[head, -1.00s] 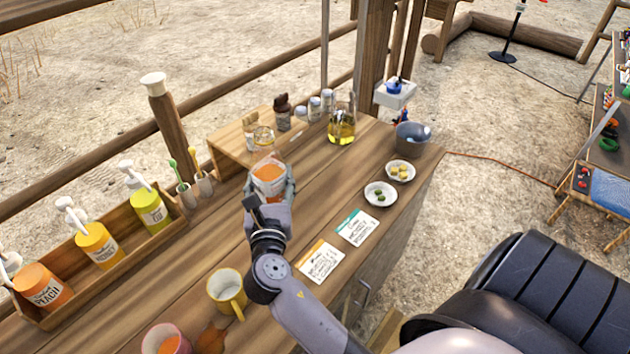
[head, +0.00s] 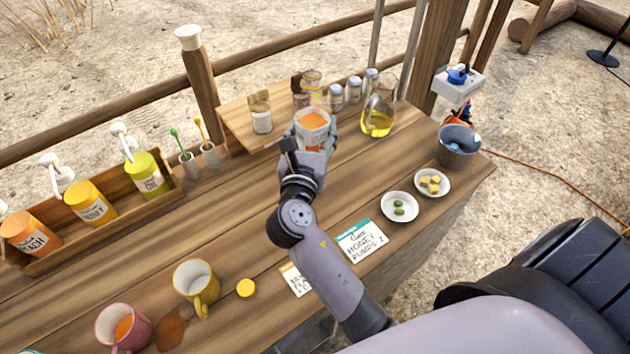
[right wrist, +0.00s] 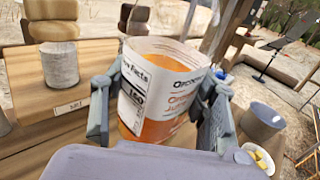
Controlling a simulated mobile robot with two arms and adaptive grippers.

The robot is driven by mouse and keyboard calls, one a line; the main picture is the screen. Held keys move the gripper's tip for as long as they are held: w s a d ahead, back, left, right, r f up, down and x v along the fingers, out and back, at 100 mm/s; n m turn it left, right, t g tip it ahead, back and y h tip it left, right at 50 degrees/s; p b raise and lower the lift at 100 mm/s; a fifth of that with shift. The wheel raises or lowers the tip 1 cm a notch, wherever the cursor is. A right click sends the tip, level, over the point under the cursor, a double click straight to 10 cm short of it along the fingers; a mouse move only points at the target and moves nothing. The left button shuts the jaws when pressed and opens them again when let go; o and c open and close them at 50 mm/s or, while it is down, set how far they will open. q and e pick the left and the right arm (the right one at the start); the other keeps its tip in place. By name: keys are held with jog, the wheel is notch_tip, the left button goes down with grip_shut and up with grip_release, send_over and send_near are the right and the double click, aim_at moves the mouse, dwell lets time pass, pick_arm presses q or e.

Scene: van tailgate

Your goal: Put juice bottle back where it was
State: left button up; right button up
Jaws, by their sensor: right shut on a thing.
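The juice bottle (head: 313,120), with orange contents and a white label, is in my right gripper (head: 314,138) by the front edge of a low wooden riser (head: 238,122) at the table's back. In the right wrist view the juice bottle (right wrist: 150,125) stands roughly upright, slightly tilted, between both fingers of my right gripper (right wrist: 160,105). Its label reads as orange juice. The gripper hides its base, so I cannot tell whether it touches anything. My left gripper is not in view.
On the riser stand a jar (head: 261,118) and several other containers. A glass pitcher (head: 378,118) of yellow liquid is right of the bottle.

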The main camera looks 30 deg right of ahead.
jog(key=shift+f+b, duration=0.75)
jog(key=shift+f, duration=7.1)
jog(key=shift+f, duration=0.1)
jog(key=o, duration=1)
jog(key=shift+f, duration=0.1)
jog(key=o, duration=0.5)
jog(key=shift+c, duration=0.2)
jog(key=shift+s+r, duration=0.1)
jog(key=shift+r, duration=0.1)
jog(key=b+v, duration=0.2)
jog(key=v, duration=0.8)
jog(key=shift+s+a+f, duration=0.1)
jog(key=shift+s+a, duration=0.1)
jog(key=shift+a, duration=0.05)
jog(key=shift+s+a, duration=0.4)
jog(key=shift+s, duration=0.1)
